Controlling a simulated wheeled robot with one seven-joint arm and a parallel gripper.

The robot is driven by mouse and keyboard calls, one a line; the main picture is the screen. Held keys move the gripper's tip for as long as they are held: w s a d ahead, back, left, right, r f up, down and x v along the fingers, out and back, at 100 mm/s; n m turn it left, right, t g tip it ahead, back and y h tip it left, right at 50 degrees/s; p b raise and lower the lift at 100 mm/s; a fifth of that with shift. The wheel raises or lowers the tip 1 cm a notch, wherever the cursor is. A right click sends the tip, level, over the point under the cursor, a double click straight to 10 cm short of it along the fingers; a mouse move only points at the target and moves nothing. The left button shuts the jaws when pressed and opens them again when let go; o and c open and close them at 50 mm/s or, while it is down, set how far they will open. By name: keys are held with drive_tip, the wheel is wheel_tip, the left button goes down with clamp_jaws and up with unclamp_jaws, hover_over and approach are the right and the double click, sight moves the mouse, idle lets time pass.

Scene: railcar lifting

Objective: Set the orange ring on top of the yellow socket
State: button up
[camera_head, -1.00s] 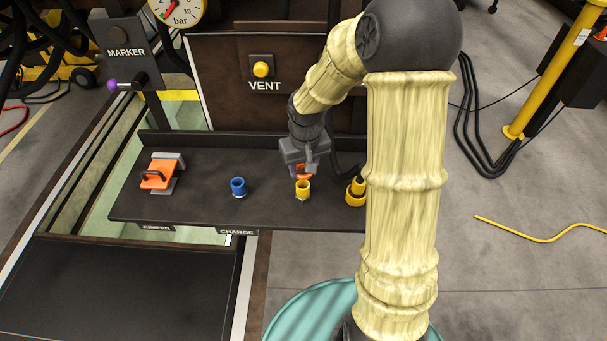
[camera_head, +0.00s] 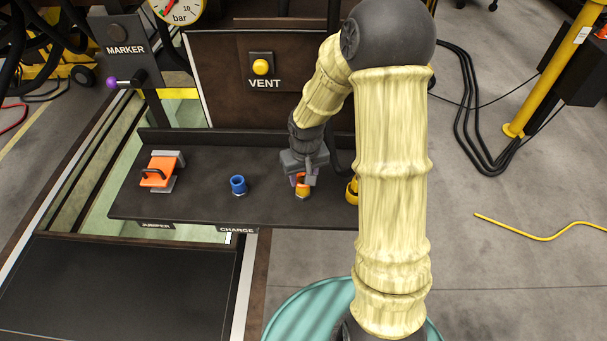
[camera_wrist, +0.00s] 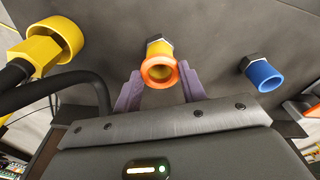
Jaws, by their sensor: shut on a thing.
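The yellow socket (camera_head: 303,194) stands upright on the dark shelf. In the wrist view, the socket (camera_wrist: 160,48) shows its yellow body and dark nut base behind the orange ring (camera_wrist: 147,73). My gripper (camera_wrist: 159,72) has its two purple fingers on either side of the ring and is shut on it. The ring lines up with the socket's open end and appears to be at its top; whether it rests fully there I cannot tell. In the head view, my gripper (camera_head: 304,177) is directly above the socket and mostly covers the ring.
A blue socket (camera_head: 238,186) stands to the left on the shelf (camera_head: 205,208). An orange block with a handle (camera_head: 158,172) sits farther left. A yellow fitting with a black hose (camera_wrist: 45,52) is close to my gripper, on the socket's other side.

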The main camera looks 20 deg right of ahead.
drive_tip(key=o, duration=0.9)
drive_tip(key=shift+o, duration=0.2)
drive_tip(key=shift+r+p, duration=0.5)
drive_tip(key=shift+r, duration=0.3)
wheel_tip(320, 180, up, 11)
drive_tip(key=s+b, duration=0.1)
drive_tip(key=shift+s, duration=0.2)
drive_tip(key=shift+s, duration=0.1)
